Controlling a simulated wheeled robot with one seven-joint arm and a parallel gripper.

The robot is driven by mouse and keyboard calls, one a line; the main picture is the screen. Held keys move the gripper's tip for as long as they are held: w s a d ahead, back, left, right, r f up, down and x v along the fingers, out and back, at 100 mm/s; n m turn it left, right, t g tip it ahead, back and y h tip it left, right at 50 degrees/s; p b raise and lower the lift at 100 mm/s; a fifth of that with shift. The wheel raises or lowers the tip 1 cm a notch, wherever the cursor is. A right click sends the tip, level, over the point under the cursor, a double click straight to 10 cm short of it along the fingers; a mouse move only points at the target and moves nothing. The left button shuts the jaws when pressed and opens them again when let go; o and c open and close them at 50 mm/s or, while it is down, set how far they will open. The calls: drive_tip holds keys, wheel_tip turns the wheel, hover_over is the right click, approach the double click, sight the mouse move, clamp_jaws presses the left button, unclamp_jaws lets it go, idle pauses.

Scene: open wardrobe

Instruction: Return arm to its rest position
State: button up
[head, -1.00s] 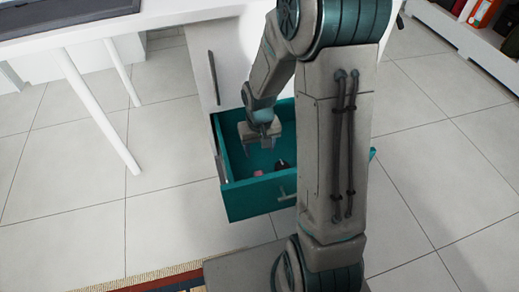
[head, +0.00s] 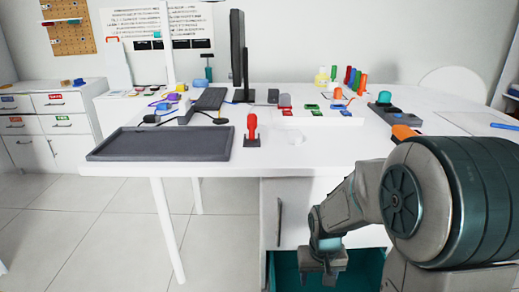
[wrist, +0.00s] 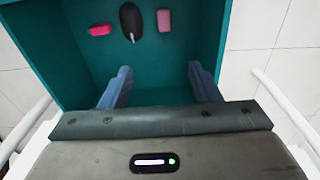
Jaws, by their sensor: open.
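My gripper (head: 323,280) hangs at the lower middle of the head view, below the tabletop's front edge and over the open teal drawer (head: 285,270). In the wrist view my gripper (wrist: 160,85) is open, its two blue-grey fingers apart with nothing between them. The teal drawer (wrist: 75,45) lies beneath it there. Inside lie a dark computer mouse (wrist: 131,20), a pink-red item (wrist: 100,30) and a pink block (wrist: 164,20), all beyond the fingertips. My arm fills the lower right of the head view.
A white desk (head: 300,150) stands above the drawer and close to my arm. On it are a dark tray (head: 160,144), a red stamp (head: 252,130), a monitor (head: 238,50) and several small items. White table legs (head: 168,230) stand left. Open tiled floor (head: 90,240) lies at the left.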

drive_tip(key=s+r+p, duration=0.4)
drive_tip(key=r+p, duration=0.3)
drive_tip(key=r, duration=0.5)
drive_tip(key=s+r+t+p, duration=0.1)
drive_tip(key=s+r+p, duration=0.3)
drive_tip(key=r+p, duration=0.3)
drive_tip(key=s+r+t+p, duration=0.1)
drive_tip(key=s+r+p, duration=0.3)
drive_tip(key=r, duration=1.3)
drive_tip(key=p, duration=0.3)
drive_tip(key=shift+s+a+r, duration=0.15)
drive_tip(key=shift+s+a, duration=0.05)
